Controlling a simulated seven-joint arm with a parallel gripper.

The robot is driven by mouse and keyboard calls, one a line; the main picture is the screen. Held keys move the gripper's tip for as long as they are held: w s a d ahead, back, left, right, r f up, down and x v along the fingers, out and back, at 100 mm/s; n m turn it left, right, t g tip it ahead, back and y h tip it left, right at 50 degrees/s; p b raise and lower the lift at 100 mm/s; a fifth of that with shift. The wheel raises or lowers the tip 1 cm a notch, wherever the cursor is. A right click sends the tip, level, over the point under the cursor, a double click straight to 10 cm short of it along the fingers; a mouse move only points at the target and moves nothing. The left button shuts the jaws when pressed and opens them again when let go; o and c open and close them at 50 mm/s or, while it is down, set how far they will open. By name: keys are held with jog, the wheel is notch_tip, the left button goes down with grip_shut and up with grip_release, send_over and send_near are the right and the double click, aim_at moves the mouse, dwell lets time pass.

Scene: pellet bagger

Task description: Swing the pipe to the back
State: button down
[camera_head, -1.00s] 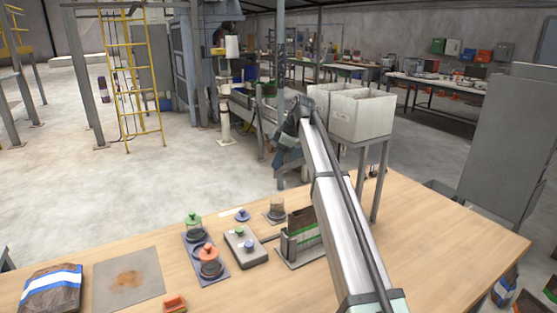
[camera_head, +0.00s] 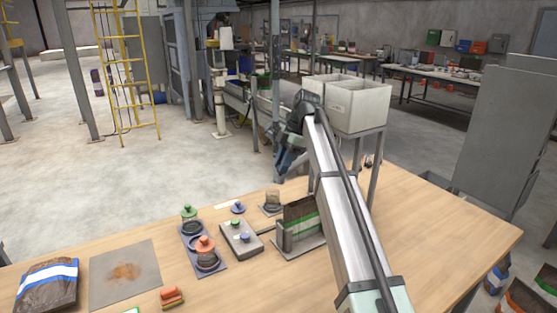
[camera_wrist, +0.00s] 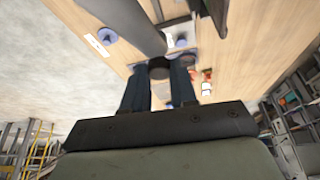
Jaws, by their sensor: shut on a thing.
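A smooth grey tube, which looks like the pipe (camera_wrist: 125,20), comes in from the top left in the wrist view. It runs to a dark round end piece (camera_wrist: 159,69) between my fingers. My gripper (camera_wrist: 159,88) is shut on this dark end. It also shows in the head view, where my gripper (camera_head: 283,160) is small and dark beyond the table's far edge in the picture. I cannot make out the held end there. My wrist and arm cover part of that area.
The wooden table (camera_head: 130,250) holds jars with green and orange lids, a grey control box (camera_head: 240,238) and a bag in a holder (camera_head: 300,222). White bins (camera_head: 347,103) stand close right of my wrist. A grey post (camera_head: 276,60) rises behind my gripper.

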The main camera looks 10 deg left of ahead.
jog(key=shift+s+d+n, duration=0.4)
jog(key=shift+d, duration=0.1)
jog(key=shift+f, duration=0.1)
jog(key=c, duration=0.9)
grip_release()
jog(key=shift+w+a, duration=0.1)
jog(key=shift+a, duration=0.05)
